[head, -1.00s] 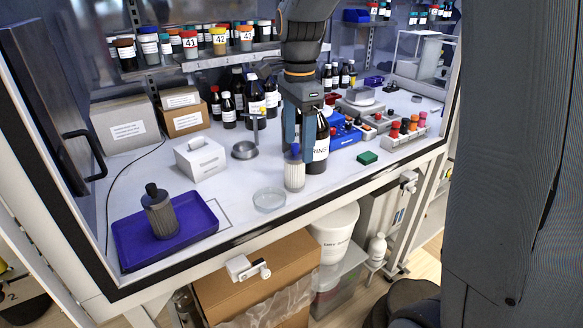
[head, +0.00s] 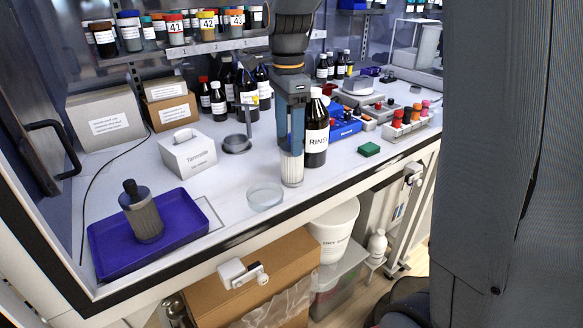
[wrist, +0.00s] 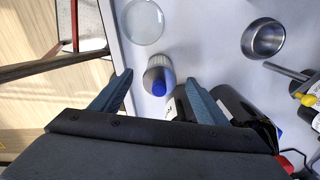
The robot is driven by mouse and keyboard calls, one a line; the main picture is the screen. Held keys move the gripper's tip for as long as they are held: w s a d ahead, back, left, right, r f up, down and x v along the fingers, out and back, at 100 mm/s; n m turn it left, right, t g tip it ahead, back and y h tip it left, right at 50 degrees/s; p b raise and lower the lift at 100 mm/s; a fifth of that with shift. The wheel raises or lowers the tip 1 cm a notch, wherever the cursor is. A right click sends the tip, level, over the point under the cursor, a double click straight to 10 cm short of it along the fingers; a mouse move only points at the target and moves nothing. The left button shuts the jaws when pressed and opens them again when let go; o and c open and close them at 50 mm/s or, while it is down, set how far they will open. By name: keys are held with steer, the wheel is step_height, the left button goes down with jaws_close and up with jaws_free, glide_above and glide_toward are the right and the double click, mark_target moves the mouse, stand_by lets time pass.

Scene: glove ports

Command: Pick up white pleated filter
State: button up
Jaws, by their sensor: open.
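The white pleated filter (head: 292,170) stands upright on the white worktop in the head view. The jaws are open, with gaps visible between each finger and the filter in the wrist view (wrist: 160,82). I cannot tell exactly how far down the fingers reach.
A dark RINSE bottle (head: 317,135) stands close to the right of the filter. A glass dish (head: 265,196) lies to its front left. A dark filter (head: 142,212) stands in a purple tray (head: 105,262) at left. A tissue box (head: 188,153) and metal cup (head: 236,144) stand behind.

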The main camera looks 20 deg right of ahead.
mark_target(292, 160)
steer(key=shift+d+f+p, duration=0.15)
steer(key=shift+f+p, duration=0.25)
steer(key=shift+f, duration=0.95)
steer(key=shift+d+f+p, duration=0.2)
steer(key=shift+f+p, duration=0.25)
steer(key=shift+f, duration=0.9)
steer(key=shift+d+f+p, duration=0.15)
steer(key=shift+f+p, duration=0.25)
steer(key=shift+f, duration=0.95)
steer(key=c, duration=1.2)
steer(key=shift+r, duration=0.15)
